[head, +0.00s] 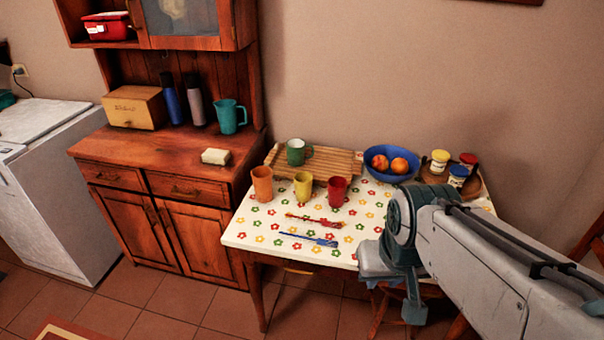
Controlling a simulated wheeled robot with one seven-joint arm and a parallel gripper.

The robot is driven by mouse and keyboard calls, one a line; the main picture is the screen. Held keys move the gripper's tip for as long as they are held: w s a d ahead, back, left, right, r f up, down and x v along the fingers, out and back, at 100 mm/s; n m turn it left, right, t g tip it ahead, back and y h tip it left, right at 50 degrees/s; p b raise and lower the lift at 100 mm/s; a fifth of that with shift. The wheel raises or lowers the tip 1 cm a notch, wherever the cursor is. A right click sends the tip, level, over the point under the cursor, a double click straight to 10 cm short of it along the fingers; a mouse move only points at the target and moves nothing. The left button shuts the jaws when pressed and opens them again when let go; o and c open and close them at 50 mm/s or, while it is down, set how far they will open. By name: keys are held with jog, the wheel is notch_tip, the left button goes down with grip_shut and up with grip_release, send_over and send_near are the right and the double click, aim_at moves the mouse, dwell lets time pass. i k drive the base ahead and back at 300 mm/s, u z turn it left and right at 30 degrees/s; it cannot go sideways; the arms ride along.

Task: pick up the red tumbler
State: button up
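The red tumbler (337,191) stands upright on the flower-patterned table (262,228), at the right end of a row of three tumblers. A yellow tumbler (303,185) stands to its left, and an orange tumbler (262,184) farther left. My gripper (413,312) is at the table's front edge, right of and nearer than the red tumbler, and apart from it. It points downward and is partly hidden by my arm. I cannot tell whether its fingers are open or shut.
A blue fruit bowl (378,172) and a tray with several small jars (457,176) stand behind my arm. Red (314,220) and blue (308,239) utensils lie in front of the tumblers.

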aim_at(337, 185)
jog(key=u, duration=0.55)
jog(key=i, duration=1.3)
